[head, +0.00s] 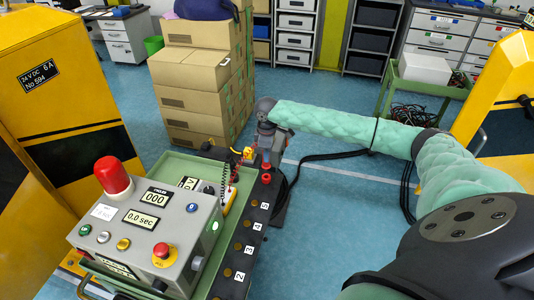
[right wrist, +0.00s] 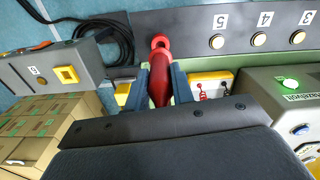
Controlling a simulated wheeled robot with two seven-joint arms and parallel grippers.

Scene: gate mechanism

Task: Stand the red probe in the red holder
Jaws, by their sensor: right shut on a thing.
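My right gripper (right wrist: 160,82) is shut on the red probe (right wrist: 160,88), whose red body lies between the two blue-grey fingers in the right wrist view. The red holder (right wrist: 160,42) is a red ring on the dark strip, just beyond the probe's far end. The probe and holder overlap in this view, so I cannot tell whether the probe is inside it. In the head view, the right gripper (head: 267,150) is at the far end of the strip, just beyond the red holder (head: 266,178). The fingers mostly hide the probe there. My left gripper is not in view.
The dark strip (head: 247,247) carries numbered buttons. A grey control box (head: 150,228) with a red lamp stands on the green tray at left. A yellow-and-white device (right wrist: 210,85) lies beside the gripper. Stacked cartons (head: 195,80) stand behind, and a black cable runs on the floor.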

